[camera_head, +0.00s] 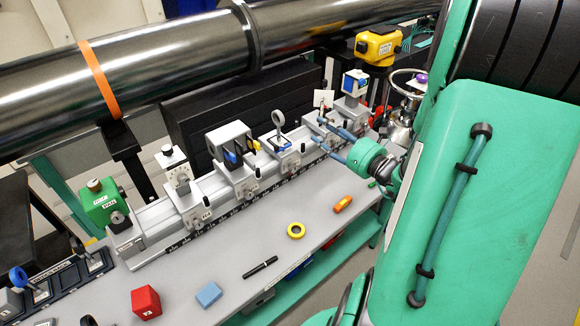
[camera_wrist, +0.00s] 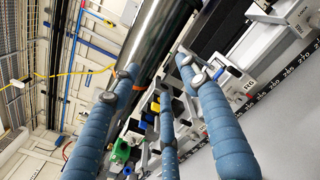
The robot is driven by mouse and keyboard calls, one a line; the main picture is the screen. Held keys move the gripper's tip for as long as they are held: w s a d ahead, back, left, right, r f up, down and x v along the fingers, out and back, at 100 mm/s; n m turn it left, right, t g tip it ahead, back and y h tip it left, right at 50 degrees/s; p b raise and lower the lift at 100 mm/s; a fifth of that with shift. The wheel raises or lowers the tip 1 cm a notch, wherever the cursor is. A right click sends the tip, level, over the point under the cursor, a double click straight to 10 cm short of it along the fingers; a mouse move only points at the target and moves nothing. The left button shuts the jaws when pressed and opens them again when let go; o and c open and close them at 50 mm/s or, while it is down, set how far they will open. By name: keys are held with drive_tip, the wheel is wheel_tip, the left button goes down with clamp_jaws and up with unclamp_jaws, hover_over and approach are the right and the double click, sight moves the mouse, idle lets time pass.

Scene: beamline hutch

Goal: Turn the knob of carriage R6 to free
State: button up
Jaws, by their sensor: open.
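A carriage label that looks like R6 (camera_wrist: 249,84) shows in the wrist view, on a pale carriage beside the rail scale, right of my rightmost finger. A dark knob or lever (camera_wrist: 233,71) is close to that label; its setting is not legible. In the head view, my gripper (camera_head: 321,131) is at the far part of the rail, its blue fingers reaching in among the carriages. The wrist view shows my gripper (camera_wrist: 158,75) with its fingers spread and nothing between them. The fingers hide part of the carriages, and I cannot tell whether one touches the knob.
The rail (camera_head: 155,237) carries several carriages with optics, with a green block (camera_head: 102,204) at its near end. A large steel pipe (camera_head: 180,70) runs behind. On the bench lie a yellow ring (camera_head: 296,231), a marker (camera_head: 260,267), a red cube (camera_head: 146,302) and a blue block (camera_head: 208,294).

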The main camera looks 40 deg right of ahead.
approach(295, 169)
drive_tip(key=s, duration=0.4)
drive_tip(key=shift+w+f, duration=0.15)
drive_tip(key=shift+f, duration=0.05)
drive_tip(key=shift+w, duration=0.15)
drive_tip(key=shift+w+b, duration=1.1)
drive_tip(key=shift+w, duration=5.7)
drive_tip(key=shift+r, duration=0.1)
drive_tip(key=c, duration=1.1)
